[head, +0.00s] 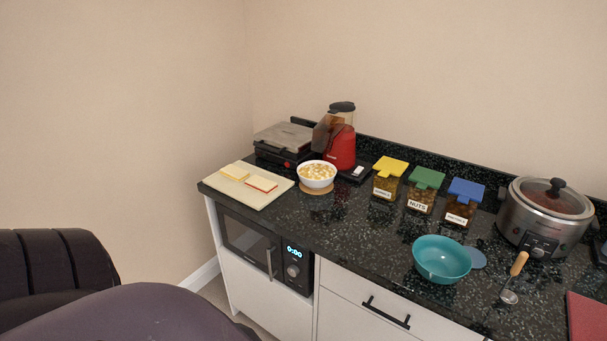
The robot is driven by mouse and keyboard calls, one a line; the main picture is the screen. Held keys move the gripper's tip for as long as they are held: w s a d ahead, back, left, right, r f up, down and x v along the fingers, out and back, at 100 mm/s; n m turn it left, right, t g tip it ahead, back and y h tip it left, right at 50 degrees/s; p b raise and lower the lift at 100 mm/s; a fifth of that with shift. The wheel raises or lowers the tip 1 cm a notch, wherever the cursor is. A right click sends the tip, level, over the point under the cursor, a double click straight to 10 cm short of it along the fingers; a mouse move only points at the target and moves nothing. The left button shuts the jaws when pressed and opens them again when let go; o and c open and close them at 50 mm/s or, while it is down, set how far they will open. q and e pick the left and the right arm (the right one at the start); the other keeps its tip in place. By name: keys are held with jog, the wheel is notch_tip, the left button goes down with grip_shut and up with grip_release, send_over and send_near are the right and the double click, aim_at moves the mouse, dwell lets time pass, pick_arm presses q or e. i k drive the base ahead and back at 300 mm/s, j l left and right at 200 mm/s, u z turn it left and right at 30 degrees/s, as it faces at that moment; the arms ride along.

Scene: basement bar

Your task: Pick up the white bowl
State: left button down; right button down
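The white bowl (316,183) stands upright on the dark speckled counter in the head view, on a round tan coaster (317,190). It is filled with pale, yellowish pieces. It sits between the cutting board on its left and the jars on its right, in front of a red blender. Neither of my grippers shows in this view, so I cannot see whether either is open or shut.
A light cutting board (262,200) with slices lies left of the bowl. A red blender (341,145) and a grill press (284,143) stand behind. Several lidded jars (420,203), a teal bowl (441,268) and a slow cooker (546,227) stand to the right. Dark seats (60,262) fill the lower left.

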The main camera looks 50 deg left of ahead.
aim_at(314, 175)
jog(key=i+j+u, duration=0.1)
jog(key=u, duration=1.35)
jog(key=i+j, duration=0.1)
jog(key=j, duration=0.25)
jog(key=i+j, duration=0.1)
jog(key=j, duration=0.25)
jog(key=i+j, duration=0.1)
jog(key=j, duration=0.2)
